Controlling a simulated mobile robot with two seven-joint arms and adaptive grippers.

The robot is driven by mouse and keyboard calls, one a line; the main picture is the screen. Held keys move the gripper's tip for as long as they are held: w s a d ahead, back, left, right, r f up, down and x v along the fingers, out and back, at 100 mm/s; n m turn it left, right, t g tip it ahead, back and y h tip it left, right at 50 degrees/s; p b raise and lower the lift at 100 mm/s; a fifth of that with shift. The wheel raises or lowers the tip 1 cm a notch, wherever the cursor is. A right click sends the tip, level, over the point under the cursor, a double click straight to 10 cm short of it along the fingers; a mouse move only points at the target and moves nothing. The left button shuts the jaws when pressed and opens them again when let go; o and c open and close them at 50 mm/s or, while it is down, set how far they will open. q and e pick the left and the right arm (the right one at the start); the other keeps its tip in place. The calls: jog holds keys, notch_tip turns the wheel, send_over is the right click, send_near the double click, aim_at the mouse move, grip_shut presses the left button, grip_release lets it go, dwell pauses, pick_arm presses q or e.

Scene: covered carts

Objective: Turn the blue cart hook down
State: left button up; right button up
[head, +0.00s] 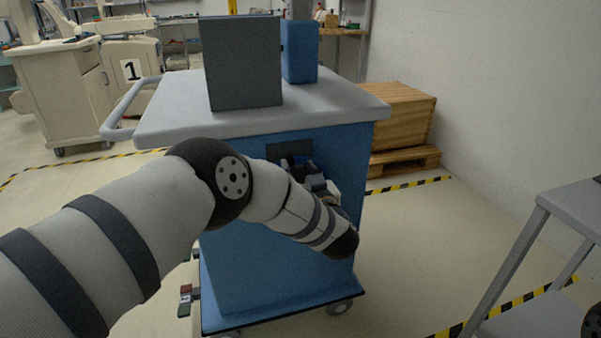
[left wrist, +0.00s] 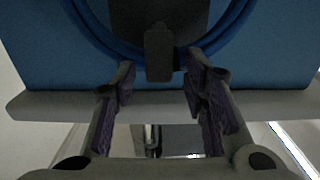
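The blue cart (head: 255,265) stands in front of me with a light grey top. A dark plate (head: 290,151) is on its near side, partly hidden by my left arm. In the left wrist view the dark hook (left wrist: 159,52) hangs in front of the blue panel, with a looped blue cable (left wrist: 95,32) around it. My left gripper (head: 312,176) is at this side of the cart. In the left wrist view its fingers (left wrist: 160,76) are apart, one on each side of the hook's end; contact cannot be told. My right gripper is not in view.
A grey box (head: 243,65) and a blue box (head: 300,52) stand on the cart top (head: 180,112). A wooden crate (head: 402,115) is behind at right by the wall. A grey metal frame (head: 530,240) is at the right. Floor between it and the cart is clear.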

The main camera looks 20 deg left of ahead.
pick_arm(q)
jog(key=shift+r, duration=0.1)
jog(key=shift+c, duration=0.6)
grip_shut()
